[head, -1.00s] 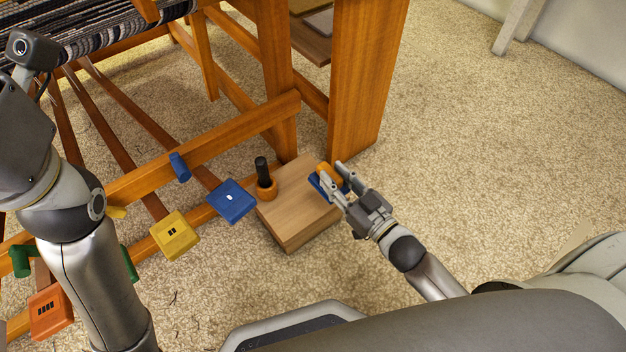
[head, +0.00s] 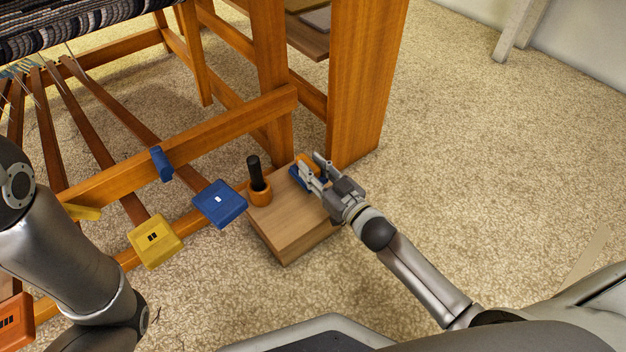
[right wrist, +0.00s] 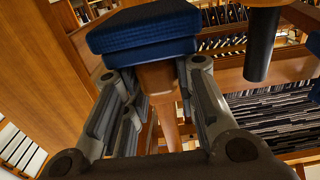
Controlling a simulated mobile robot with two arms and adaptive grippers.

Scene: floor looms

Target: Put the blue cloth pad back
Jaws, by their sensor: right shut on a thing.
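The blue cloth pad (head: 295,178) shows at the far right corner of a wooden block's top (head: 290,215), partly hidden by my fingers. An orange wooden grip stands on the pad. My right gripper (head: 311,165) is shut on this grip from the right. In the right wrist view the ribbed blue pad (right wrist: 143,30) fills the top, with its grip (right wrist: 158,78) between my fingers. I cannot tell whether the pad touches the block. Only links of my left arm show; its gripper is out of view.
A black handle in an orange round base (head: 259,193) stands on the block, left of my gripper. A blue pedal (head: 220,203) and yellow pedal (head: 156,241) lie further left. The loom's upright post (head: 360,90) rises close behind. Carpet at the right is clear.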

